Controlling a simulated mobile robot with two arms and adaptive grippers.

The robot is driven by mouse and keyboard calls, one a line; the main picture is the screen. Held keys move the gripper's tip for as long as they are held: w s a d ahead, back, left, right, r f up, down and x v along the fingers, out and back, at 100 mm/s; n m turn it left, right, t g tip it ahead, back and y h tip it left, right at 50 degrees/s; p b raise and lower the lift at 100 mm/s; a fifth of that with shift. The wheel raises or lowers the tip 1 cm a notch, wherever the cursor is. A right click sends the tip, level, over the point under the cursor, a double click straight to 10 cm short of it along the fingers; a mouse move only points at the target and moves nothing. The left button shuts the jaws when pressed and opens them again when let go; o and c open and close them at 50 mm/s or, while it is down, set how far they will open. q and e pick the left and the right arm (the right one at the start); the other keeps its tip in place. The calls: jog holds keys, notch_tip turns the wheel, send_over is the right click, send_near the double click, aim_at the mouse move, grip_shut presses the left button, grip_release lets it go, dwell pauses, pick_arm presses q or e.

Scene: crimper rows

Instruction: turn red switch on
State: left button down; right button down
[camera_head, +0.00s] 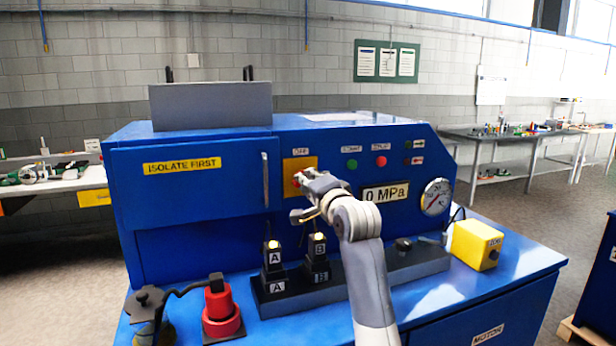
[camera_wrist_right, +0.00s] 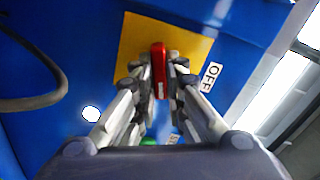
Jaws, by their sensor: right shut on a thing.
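The red switch (camera_wrist_right: 158,60) is a narrow red handle on a yellow plate (camera_wrist_right: 190,42) fixed to the blue machine. In the right wrist view it sits between my right gripper's fingertips (camera_wrist_right: 158,72), which are shut on it. An "OFF" label (camera_wrist_right: 210,77) is beside the plate. In the head view the yellow plate (camera_head: 299,164) is on the machine's front panel, and my right gripper (camera_head: 303,180) reaches it and covers most of the switch. My left gripper is not in view.
Green (camera_head: 352,164) and red (camera_head: 381,161) buttons, a "0 MPa" display (camera_head: 386,193) and a gauge (camera_head: 436,197) lie right of the plate. Blocks marked A (camera_head: 275,259) and B (camera_head: 318,251) stand below. A red plug-like part (camera_head: 220,308) and yellow box (camera_head: 477,245) sit on the blue top.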

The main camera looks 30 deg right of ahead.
jog(key=shift+f+m+p, duration=0.15)
jog(key=shift+m+p, duration=1.2)
jog(key=shift+m, duration=0.75)
jog(key=c, duration=1.6)
grip_release()
jog(key=shift+d, duration=0.1)
jog(key=shift+c, duration=0.2)
jog(key=shift+s, duration=0.15)
jog(key=v, duration=1.2)
jog(key=shift+f, duration=0.15)
